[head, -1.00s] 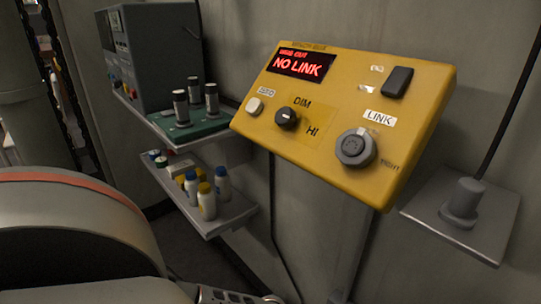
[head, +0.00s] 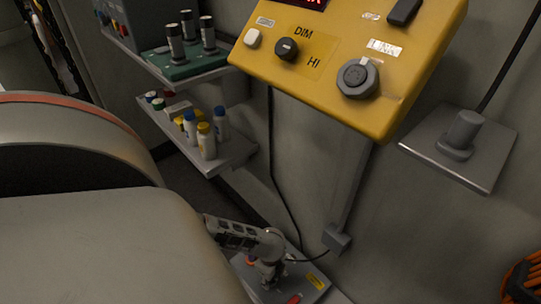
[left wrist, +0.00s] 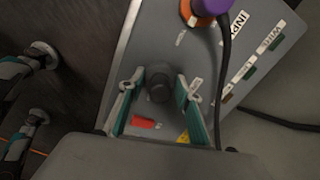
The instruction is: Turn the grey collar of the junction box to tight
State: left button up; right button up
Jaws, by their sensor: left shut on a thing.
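The junction box (head: 310,284) is a low grey box at the bottom of the head view, with red and yellow labels. It also shows in the left wrist view (left wrist: 270,20), with a purple plug in an orange collar (left wrist: 198,10) and a black cable. The grey collar (left wrist: 158,80) is a dark round piece between my left gripper's teal-padded fingers. My left gripper (left wrist: 158,92) is shut on it; in the head view the gripper (head: 268,280) points down and hides the collar. My right gripper (left wrist: 42,86) shows at the left wrist view's left edge, fingers apart, empty.
A yellow control panel (head: 330,85) hangs on the wall above. A shelf with several bottles (head: 205,140) stands at left. A grey ledge with a round knob (head: 464,130) is at right. A cable runs from the box to a small wall block (head: 337,238).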

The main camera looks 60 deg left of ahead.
pick_arm(q)
jog(key=shift+a+m, duration=0.15)
jog(key=shift+m, duration=0.75)
jog(key=m, duration=0.2)
jog(key=shift+s+f+m, duration=0.1)
jog(key=shift+m, duration=0.3)
jog(key=m+b, duration=0.1)
jog(key=m, duration=0.2)
jog(key=shift+m, duration=1)
pick_arm(e)
jog(key=shift+w+a+r+t, duration=0.3)
jog(key=shift+w+a+r, duration=0.25)
jog(key=shift+a+r, duration=0.2)
jog(key=shift+f, duration=0.15)
pick_arm(q)
jog(key=o, duration=1.1)
